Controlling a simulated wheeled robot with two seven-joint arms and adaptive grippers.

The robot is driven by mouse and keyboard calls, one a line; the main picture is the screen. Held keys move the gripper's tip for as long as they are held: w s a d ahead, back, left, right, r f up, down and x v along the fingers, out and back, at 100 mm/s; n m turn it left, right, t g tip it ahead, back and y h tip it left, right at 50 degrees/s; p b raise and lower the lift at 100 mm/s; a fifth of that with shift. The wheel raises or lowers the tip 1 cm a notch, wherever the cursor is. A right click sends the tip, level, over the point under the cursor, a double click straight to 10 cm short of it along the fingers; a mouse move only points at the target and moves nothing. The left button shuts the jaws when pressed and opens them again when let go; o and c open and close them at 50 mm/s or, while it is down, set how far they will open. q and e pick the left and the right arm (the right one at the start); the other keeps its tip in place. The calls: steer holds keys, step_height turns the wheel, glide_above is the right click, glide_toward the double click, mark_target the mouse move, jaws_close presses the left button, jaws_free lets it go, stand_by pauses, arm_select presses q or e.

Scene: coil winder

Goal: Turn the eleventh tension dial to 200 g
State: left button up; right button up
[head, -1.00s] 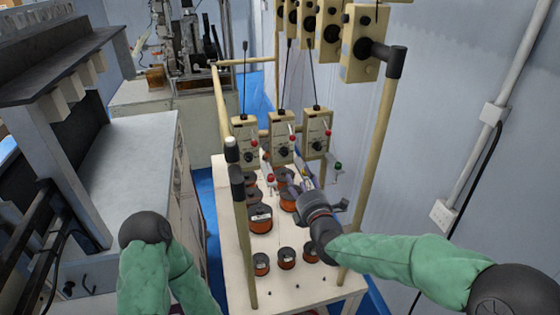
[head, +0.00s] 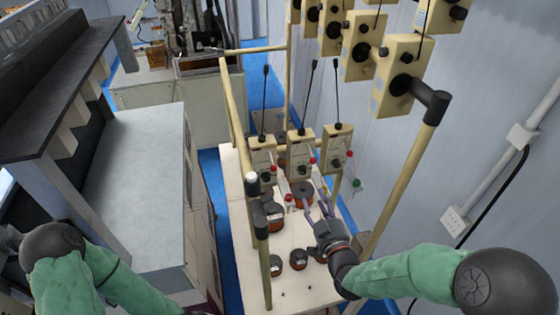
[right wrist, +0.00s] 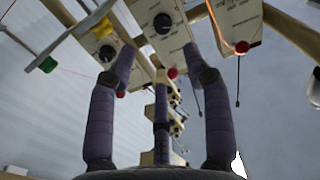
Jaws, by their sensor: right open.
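Three cream tension units hang in a lower row in the head view: a left one (head: 262,156), a middle one (head: 300,147) and a right one (head: 336,142). Each has a dark dial on its face. I cannot tell which dial is the eleventh, and the scale marks are too small to read. My right gripper (head: 315,199) is open and empty, below and in front of these units. In the right wrist view its spread fingers (right wrist: 158,65) point up towards two black dials, one upper (right wrist: 162,23) and one at left (right wrist: 107,53). My left gripper is out of view.
An upper row of tension units (head: 402,80) hangs on the frame at right. A frame post (head: 402,180) stands close to my right arm. Orange-and-black spools (head: 299,260) stand on the white table (head: 245,235) below. A grey bench (head: 140,165) is at left.

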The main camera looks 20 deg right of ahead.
mark_target(303, 173)
steer(key=shift+m, duration=0.4)
steer(key=w+p, duration=0.2)
steer(key=w, duration=0.8)
steer(key=shift+w, duration=0.3)
steer(key=shift+c, duration=0.3)
